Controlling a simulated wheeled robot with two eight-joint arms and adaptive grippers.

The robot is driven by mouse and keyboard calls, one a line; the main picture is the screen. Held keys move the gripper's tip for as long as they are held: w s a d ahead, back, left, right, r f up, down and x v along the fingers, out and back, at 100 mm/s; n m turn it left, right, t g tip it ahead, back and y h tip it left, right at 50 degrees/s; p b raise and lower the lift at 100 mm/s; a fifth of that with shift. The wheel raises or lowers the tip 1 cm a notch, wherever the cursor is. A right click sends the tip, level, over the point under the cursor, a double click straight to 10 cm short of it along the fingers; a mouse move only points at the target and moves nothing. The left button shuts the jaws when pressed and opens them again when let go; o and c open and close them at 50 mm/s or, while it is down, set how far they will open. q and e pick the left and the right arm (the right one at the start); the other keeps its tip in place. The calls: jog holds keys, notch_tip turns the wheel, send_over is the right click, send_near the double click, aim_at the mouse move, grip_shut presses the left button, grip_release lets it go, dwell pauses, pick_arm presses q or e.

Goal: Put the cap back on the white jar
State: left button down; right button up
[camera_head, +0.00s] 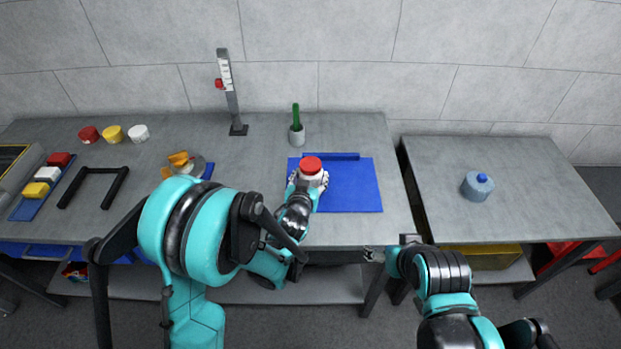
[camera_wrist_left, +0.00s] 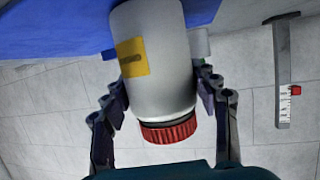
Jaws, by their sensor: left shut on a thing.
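The white jar (camera_head: 313,179) is on the blue mat, with a red cap (camera_head: 311,164) at its top. In the left wrist view the picture is upside down: the jar (camera_wrist_left: 155,45) has a yellow label, and the ribbed red cap (camera_wrist_left: 170,131) is at its lower end. A dark band shows between cap and jar body; I cannot tell how firmly the cap is seated. My left gripper (camera_head: 308,182) is shut on the jar, its fingers (camera_wrist_left: 165,98) on both sides of the body near the cap. My right gripper (camera_head: 373,254) is empty before the table's front edge; its opening is too small to read.
The blue mat (camera_head: 357,190) has clear room right of the jar. Behind it stand a pot with a green stick (camera_head: 297,135) and an upright scale (camera_head: 229,90). A blue-grey jar (camera_head: 477,187) stands on the right table, across a gap. Small red, yellow and white pots (camera_head: 112,134) stand back left.

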pick_arm(q)
jog(key=c, duration=0.9)
grip_release()
jog(key=shift+f, duration=0.1)
jog(key=o, duration=0.4)
jog(key=shift+o, duration=0.2)
jog(key=shift+s+r, duration=0.15)
jog(key=shift+r, duration=0.15)
jog(key=p+v, duration=0.1)
jog(key=v, duration=1)
jog(key=shift+s, duration=0.35)
jog(key=shift+a+r, duration=0.1)
jog(key=shift+a, duration=0.1)
